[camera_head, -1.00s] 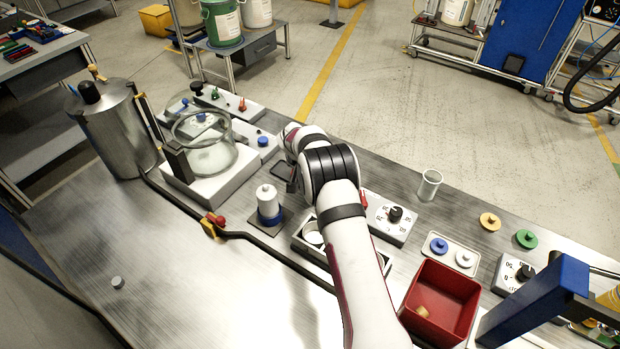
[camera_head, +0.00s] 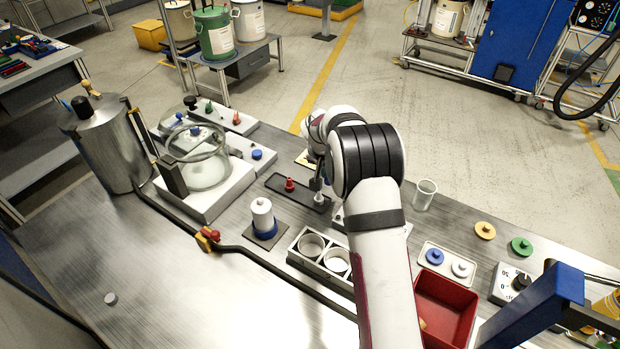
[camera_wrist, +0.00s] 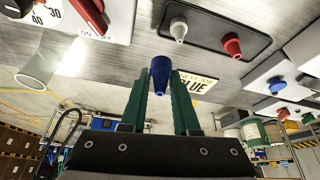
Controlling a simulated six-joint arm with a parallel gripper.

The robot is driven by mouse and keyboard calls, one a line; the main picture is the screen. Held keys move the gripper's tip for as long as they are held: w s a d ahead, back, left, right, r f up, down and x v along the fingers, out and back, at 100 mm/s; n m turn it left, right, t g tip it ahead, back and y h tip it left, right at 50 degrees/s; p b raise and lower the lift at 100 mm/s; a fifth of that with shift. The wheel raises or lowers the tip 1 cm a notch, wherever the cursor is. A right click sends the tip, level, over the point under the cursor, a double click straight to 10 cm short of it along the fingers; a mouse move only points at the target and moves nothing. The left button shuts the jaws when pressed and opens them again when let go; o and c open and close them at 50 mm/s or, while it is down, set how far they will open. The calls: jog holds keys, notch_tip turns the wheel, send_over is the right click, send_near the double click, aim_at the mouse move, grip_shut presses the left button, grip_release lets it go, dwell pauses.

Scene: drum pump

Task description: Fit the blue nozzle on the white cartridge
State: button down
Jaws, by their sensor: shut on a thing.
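In the head view my arm hides the nozzle and most of the gripper. The white cartridge (camera_head: 262,214) is probably the upright white cylinder with a small top and a blue ring around its base. It stands on a dark square pad, left of my arm and apart from the gripper.
A dark tray (camera_head: 270,184) holds a red nozzle (camera_head: 290,185) and a white nozzle (camera_wrist: 179,29). A two-cup holder (camera_head: 297,257) stands in front of it. A black hose with a red-handled valve (camera_head: 208,237) crosses the bench. A clear glass cup (camera_head: 425,193) stands to the right.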

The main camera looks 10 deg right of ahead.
jog(key=s+d+r, duration=0.2)
jog(key=d+r, duration=0.1)
jog(key=s+a+r+n+y, duration=0.1)
jog(key=a+r+n, duration=0.1)
jog(key=a+n, duration=0.2)
jog(key=s+a+r+n+y, duration=0.1)
jog(key=a+n, duration=0.4)
jog(key=a, duration=0.5)
jog(key=s+a+r+n+y, duration=0.1)
jog(key=a+r+n+y, duration=0.2)
jog(key=a, duration=0.4)
jog(key=shift+s+a+r+n, duration=0.1)
jog(key=shift+s+r+n, duration=0.1)
jog(key=shift+r+n, duration=0.25)
jog(key=shift+s+a+r+n, duration=0.15)
jog(key=shift+r+n, duration=0.1)
jog(key=shift+r, duration=0.35)
jog(key=shift+d+f, duration=0.1)
jog(key=shift+f, duration=2.55)
jog(key=shift+f, duration=1.1)
jog(key=shift+c, duration=0.5)
grip_release()
jog(key=shift+r, duration=3.5)
